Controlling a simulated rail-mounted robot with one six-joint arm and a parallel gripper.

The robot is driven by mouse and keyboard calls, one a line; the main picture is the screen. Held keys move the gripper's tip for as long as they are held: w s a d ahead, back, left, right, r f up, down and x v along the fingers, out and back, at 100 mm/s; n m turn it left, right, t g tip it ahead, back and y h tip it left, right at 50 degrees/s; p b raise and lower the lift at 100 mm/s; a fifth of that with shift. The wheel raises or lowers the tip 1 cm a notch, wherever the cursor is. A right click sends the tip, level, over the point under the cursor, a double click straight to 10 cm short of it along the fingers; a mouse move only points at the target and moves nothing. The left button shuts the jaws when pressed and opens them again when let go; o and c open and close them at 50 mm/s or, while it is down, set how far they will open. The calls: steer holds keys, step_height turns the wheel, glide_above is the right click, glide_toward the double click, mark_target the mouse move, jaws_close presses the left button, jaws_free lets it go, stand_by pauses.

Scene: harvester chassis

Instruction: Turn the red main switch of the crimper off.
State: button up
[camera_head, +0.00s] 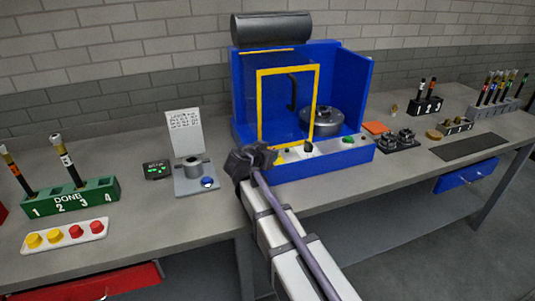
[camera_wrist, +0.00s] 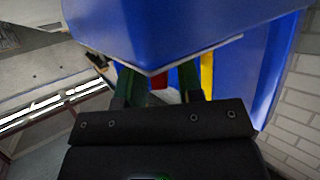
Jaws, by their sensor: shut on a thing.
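The blue machine, which I take for the crimper (camera_head: 240,100), stands on the bench with a yellow-framed front and a pale control strip. My gripper (camera_head: 262,155) is at the left end of this strip, low at the machine's front. In the wrist view a red part (camera_wrist: 159,82), apparently the main switch, shows between the two dark green fingers of my gripper (camera_wrist: 161,74). The fingers are shut on it. Its upper part is hidden behind the blue housing (camera_wrist: 180,30), and its angle cannot be read. In the head view my gripper hides the switch.
The strip also carries a black knob (camera_head: 308,145) and a green button (camera_head: 348,140). To the left stand a grey fixture (camera_head: 194,178) with a blue button and a green DONE rack (camera_head: 95,190). A round metal pot (camera_head: 322,121) sits inside the machine.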

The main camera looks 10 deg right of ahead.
steer(key=n+t+y, duration=0.1)
steer(key=n+y, duration=0.1)
steer(key=n+t+y, duration=0.2)
steer(key=n+y, duration=0.1)
steer(key=shift+s+d+n+y, duration=0.2)
steer(key=shift+d+n+y, duration=0.1)
steer(key=shift+d, duration=0.05)
steer(key=shift+d+n+y, duration=0.2)
steer(key=shift+n+y, duration=2)
steer(key=shift+y, duration=0.4)
steer(key=o, duration=0.6)
steer(key=p+v, duration=0.4)
steer(key=v, duration=0.6)
steer(key=shift+s+d, duration=0.15)
steer(key=shift+s, duration=0.25)
steer(key=s+a+f+g, duration=0.1)
steer(key=s+f+g, duration=0.2)
steer(key=s+g, duration=0.1)
steer(key=s+f+m+g+h, duration=0.1)
steer(key=s+f+g, duration=0.3)
steer(key=s, duration=0.2)
steer(key=s+a+f+g, duration=0.1)
steer(key=s+f+g, duration=0.2)
steer(key=s+g, duration=0.2)
steer(key=shift+s+a+f+h, duration=0.3)
steer(key=shift+s, duration=0.25)
